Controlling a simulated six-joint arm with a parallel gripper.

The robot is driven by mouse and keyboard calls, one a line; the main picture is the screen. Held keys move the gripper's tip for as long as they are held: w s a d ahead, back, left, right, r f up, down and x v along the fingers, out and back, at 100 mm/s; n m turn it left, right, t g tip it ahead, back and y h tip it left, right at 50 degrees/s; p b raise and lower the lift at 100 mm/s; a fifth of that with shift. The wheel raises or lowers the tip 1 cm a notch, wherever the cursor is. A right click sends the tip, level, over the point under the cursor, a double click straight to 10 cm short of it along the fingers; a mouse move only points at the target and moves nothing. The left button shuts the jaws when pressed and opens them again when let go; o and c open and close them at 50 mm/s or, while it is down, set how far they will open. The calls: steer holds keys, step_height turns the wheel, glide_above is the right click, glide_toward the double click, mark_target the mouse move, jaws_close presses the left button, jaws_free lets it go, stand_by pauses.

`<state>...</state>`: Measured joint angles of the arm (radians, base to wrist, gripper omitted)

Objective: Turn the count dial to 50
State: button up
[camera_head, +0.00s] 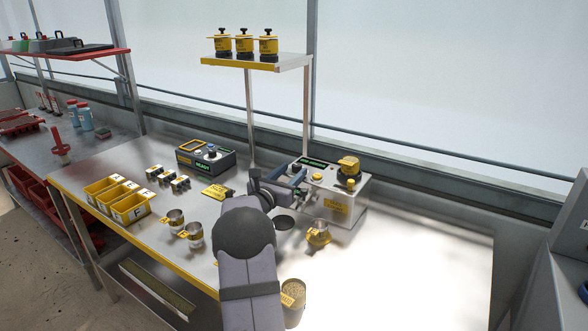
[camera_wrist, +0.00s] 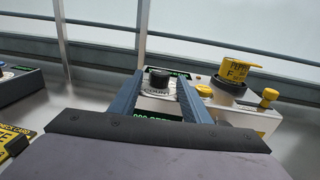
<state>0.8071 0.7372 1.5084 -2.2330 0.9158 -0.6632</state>
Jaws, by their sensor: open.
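The count dial (camera_wrist: 160,80) shows in the wrist view as a black knob on a pale disc marked COUNT, on the seeder. My gripper (camera_wrist: 161,74) is open, with one blue-grey finger on each side of the dial in that view. I cannot tell whether either finger touches the knob, and the setting is not readable. A green-lettered display (camera_wrist: 156,117) lies low between the fingers, partly hidden by my gripper. In the head view the seeder (camera_head: 345,208) is a pale metal box on the bench, and my gripper (camera_head: 291,182) reaches its left side. My arm hides part of it.
A yellow-capped hopper (camera_head: 349,172) stands on the seeder's right, beside a yellow knob (camera_wrist: 269,97). A dark control box (camera_head: 205,158) stands behind left. Metal cups (camera_head: 193,236) and yellow bins (camera_head: 130,206) lie left. A shelf post (camera_head: 306,110) rises behind. The bench's right side is clear.

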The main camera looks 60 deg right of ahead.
steer(key=shift+d, duration=0.9)
steer(key=shift+c, duration=0.3)
steer(key=c, duration=1)
steer(key=shift+w+r+m+g+p, duration=0.15)
steer(key=shift+m+g+p, duration=0.25)
steer(key=shift+g, duration=0.1)
steer(key=shift+w+r+m+g+p, duration=0.1)
steer(key=shift+w+m+g+p, duration=0.05)
steer(key=shift+m+g+p, duration=0.3)
steer(key=shift+w+d+m+g+p, duration=0.15)
steer(key=shift+m+g+p, duration=0.7)
steer(key=shift+g, duration=1.2)
steer(key=shift+m+g+y, duration=0.3)
steer(key=shift+m, duration=0.1)
steer(key=shift+m+g, duration=0.3)
steer(key=shift+g, duration=0.1)
